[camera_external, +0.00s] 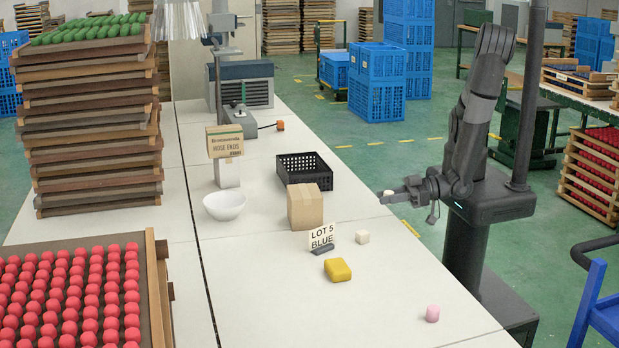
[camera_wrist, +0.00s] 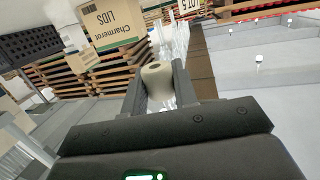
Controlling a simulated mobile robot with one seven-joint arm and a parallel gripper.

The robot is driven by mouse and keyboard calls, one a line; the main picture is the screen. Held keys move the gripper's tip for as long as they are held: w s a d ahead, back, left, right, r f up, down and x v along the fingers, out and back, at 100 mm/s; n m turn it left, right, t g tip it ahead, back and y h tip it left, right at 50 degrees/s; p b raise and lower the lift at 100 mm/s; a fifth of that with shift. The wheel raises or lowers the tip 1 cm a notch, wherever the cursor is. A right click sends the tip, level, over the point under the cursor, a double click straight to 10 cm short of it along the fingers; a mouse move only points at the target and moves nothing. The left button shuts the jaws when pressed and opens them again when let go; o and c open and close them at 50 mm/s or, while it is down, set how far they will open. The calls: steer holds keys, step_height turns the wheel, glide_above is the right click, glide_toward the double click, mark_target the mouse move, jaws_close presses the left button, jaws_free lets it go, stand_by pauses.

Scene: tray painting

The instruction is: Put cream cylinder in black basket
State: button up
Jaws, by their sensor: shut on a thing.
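The cream cylinder (camera_wrist: 157,76) is between the two fingers of my gripper (camera_wrist: 160,88) in the wrist view. My gripper (camera_external: 386,196) is shut on it and holds it out over the right edge of the table in the external view, where only a small pale bit of the cylinder (camera_external: 388,192) shows. The black basket (camera_external: 309,181) stands on the table, to the left of and beyond my gripper. It looks empty, though its floor is partly hidden. A black lattice wall, likely the basket (camera_wrist: 28,44), shows at the upper left of the wrist view.
A cardboard box (camera_external: 305,208) stands just in front of the basket. A white bowl (camera_external: 224,206) is at left.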

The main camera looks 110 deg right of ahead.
steer(key=w+d+r+m+g+h, duration=0.2)
steer(key=w+d+m+h, duration=0.3)
steer(key=d, duration=0.7)
steer(key=w+d+r+m+g+h, duration=0.1)
steer(key=w+d+r+h, duration=0.15)
steer(key=w+d, duration=0.7)
steer(key=s+d+r+m+g+h, duration=0.2)
steer(key=s+d+r, duration=0.1)
steer(key=d, duration=1)
steer(key=s+d+r+m+g+h, duration=0.2)
steer(key=d+g, duration=0.1)
steer(key=d, duration=1.1)
steer(key=w+a+f, duration=0.7)
steer(key=w+f, duration=0.1)
steer(key=f, duration=0.2)
steer(key=shift+w+a+f, duration=0.25)
steer(key=shift+f, duration=0.25)
